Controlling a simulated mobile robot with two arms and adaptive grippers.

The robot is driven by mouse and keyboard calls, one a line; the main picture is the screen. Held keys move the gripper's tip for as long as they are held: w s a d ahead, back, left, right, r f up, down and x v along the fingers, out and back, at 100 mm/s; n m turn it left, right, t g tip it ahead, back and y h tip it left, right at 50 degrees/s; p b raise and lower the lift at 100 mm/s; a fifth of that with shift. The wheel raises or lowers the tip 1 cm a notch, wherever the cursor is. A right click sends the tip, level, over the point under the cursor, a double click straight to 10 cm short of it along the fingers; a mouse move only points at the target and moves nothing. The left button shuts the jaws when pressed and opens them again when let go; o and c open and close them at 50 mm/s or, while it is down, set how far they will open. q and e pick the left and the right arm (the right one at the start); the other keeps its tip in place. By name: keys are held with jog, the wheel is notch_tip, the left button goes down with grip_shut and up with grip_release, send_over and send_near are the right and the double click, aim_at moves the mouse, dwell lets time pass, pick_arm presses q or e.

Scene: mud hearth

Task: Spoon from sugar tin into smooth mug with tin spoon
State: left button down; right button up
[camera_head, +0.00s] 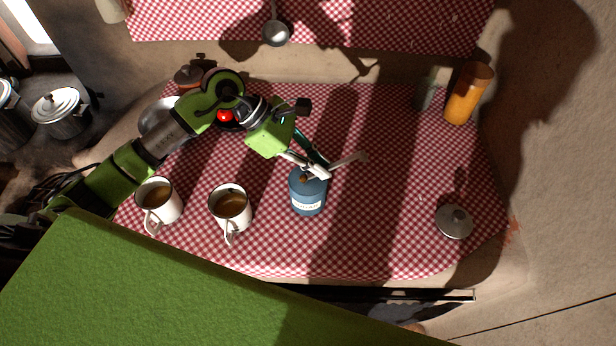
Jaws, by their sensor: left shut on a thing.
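The blue sugar tin (308,197) with a pale label stands open on the checked cloth. My left gripper (319,170) is just above its mouth, shut on the tin spoon (346,160). The grey spoon's handle sticks out to the right; its bowl is not clearly visible, and I cannot tell how deep it is in the tin. Two white mugs with dark rims and brown drink stand to the left: one nearer the tin (229,204) and one farther left (157,200). I cannot tell which is the smooth one. My right gripper is out of view.
A round grey lid (454,221) lies at the right. An orange jar (468,95) and a greenish glass (426,94) stand at the back right. A ladle (275,32) hangs at the back. The cloth (390,190) between tin and lid is clear.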

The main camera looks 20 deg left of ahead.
aim_at(334, 165)
pick_arm(q)
jog(key=shift+r+p, duration=0.9)
jog(key=shift+r, duration=1.35)
